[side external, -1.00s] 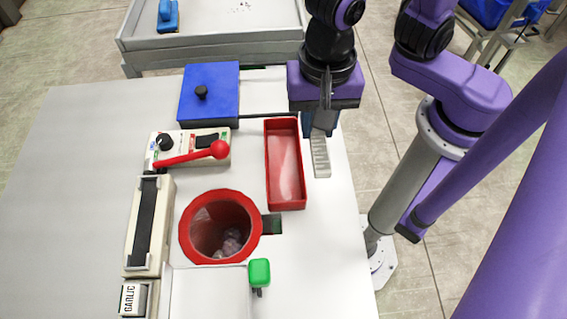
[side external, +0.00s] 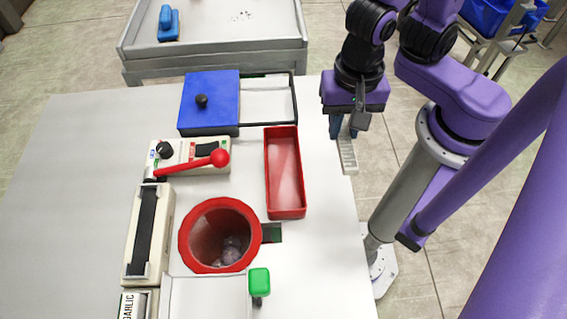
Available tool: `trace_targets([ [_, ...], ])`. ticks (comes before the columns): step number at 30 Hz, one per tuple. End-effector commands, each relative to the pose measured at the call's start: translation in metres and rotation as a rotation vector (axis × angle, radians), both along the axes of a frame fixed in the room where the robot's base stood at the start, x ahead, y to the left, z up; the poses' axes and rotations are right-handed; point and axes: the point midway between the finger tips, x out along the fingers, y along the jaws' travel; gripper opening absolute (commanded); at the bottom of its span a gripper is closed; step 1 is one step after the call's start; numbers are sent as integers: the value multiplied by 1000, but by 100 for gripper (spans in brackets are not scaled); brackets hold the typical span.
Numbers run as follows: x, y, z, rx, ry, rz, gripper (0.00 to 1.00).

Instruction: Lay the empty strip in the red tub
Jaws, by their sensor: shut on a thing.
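My gripper (side external: 345,130) is at the right edge of the table, to the right of the red tub. It is shut on a pale grey strip (side external: 347,157), which hangs out from the fingers toward the front. The strip looks empty. The red tub (side external: 285,205) is a long open rectangular tray on the table, with nothing seen in it. The strip is apart from the tub, to its right. The fingertips are partly hidden by the gripper body.
A round red-rimmed funnel (side external: 183,238) with pale things inside stands left of the tub's near end. A green knob (side external: 259,281) stands in front. A blue block (side external: 208,97) with a black knob and a red-handled machine (side external: 187,153) are to the left. A wire frame (side external: 295,100) lies behind the tub.

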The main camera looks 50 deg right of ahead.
Motion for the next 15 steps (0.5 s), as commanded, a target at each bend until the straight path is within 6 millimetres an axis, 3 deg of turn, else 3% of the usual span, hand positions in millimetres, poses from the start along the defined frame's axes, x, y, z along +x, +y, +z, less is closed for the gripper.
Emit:
trace_targets([
  [15, 36, 37, -23, -4, 1, -2, 0],
])
